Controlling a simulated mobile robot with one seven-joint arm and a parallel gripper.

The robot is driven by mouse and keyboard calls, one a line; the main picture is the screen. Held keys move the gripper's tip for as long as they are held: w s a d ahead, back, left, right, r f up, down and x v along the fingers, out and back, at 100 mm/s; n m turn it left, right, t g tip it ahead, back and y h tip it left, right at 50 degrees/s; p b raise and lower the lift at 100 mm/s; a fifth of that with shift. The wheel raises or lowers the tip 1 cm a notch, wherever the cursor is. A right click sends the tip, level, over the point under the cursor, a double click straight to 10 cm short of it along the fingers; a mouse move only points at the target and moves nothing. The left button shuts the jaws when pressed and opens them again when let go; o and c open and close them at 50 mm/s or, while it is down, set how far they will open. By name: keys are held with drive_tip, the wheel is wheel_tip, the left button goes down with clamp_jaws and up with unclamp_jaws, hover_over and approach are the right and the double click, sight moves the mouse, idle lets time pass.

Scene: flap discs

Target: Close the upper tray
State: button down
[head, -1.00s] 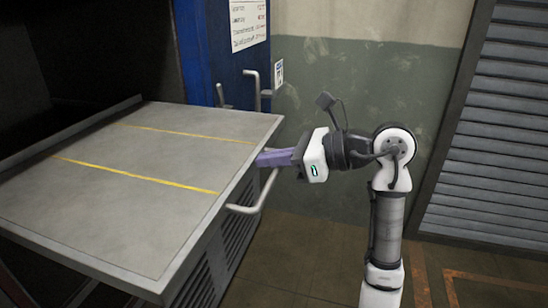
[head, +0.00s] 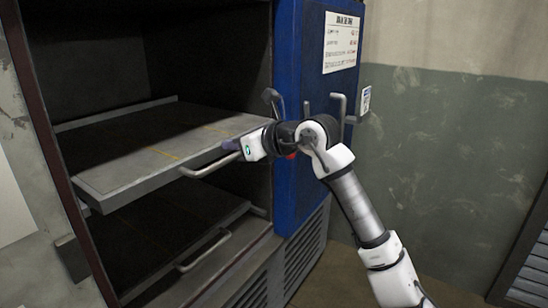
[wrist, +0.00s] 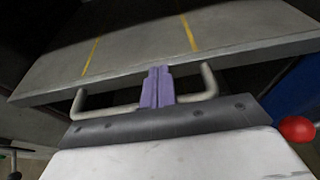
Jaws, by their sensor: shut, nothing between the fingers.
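The upper tray (head: 135,172) is a grey flat shelf with yellow lines, sticking part way out of the dark cabinet opening in the head view. Its bar handle (head: 205,168) is on the front edge. My gripper (head: 231,145) is at the tray's front edge, near the right end of the handle. In the wrist view the shut purple fingers (wrist: 158,87) point at the tray front (wrist: 135,62), between the two ends of the handle (wrist: 209,82). They look against or very close to the front edge; exact contact is unclear. Nothing is held.
A lower tray (head: 150,278) with its own handle (head: 204,251) sits below in the cabinet. The blue cabinet door or panel (head: 300,190) with handles and a paper sign (head: 341,42) stands right of the opening. A red knob (wrist: 297,129) shows at right in the wrist view.

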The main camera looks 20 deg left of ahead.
sight(196, 134)
drive_tip(key=w+a, duration=0.1)
drive_tip(key=a, duration=0.2)
drive_tip(key=w+a, duration=0.1)
drive_tip(key=a, duration=0.3)
drive_tip(key=w+a+p, duration=0.1)
drive_tip(key=a, duration=0.2)
drive_tip(key=shift+w+a+r, duration=0.1)
drive_tip(key=shift+w+a, duration=0.1)
drive_tip(key=shift+w, duration=0.05)
